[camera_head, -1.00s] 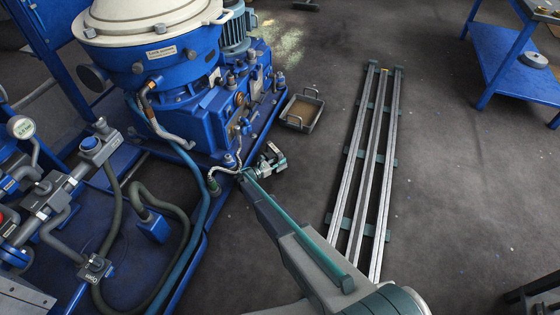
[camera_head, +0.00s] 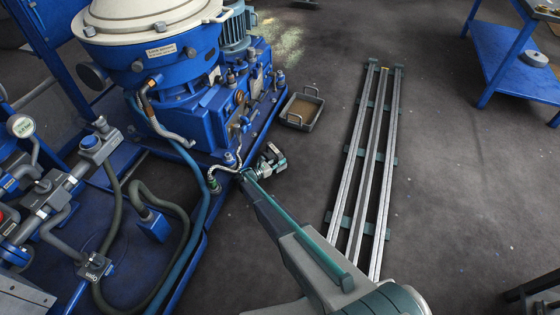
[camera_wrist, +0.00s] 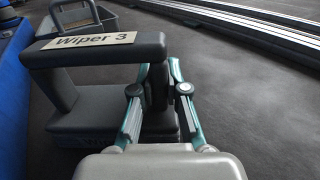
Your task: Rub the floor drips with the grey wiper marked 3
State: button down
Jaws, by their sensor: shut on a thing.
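The grey wiper (camera_wrist: 95,50) carries a tan label reading "Wiper 3" on its handle bar. Its wide base (camera_wrist: 90,118) sits below the handle in the wrist view. My gripper (camera_wrist: 161,92) is shut on the right upright of the handle. In the head view my gripper (camera_head: 271,160) is low beside the blue skid's corner, and the wiper is mostly hidden there. I cannot tell whether the wiper's base touches the floor. A pale yellow-green patch (camera_head: 288,42) lies on the floor beside the skid; I cannot tell if it is the drips.
A grey drip tray (camera_head: 301,112) with brownish content stands beyond my gripper, close to the blue separator skid (camera_head: 225,145). Metal rails (camera_head: 367,160) run along the floor to the right. A blue table (camera_head: 510,60) stands far right.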

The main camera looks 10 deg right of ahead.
jog(key=shift+f, duration=0.25)
jog(key=shift+w, duration=0.1)
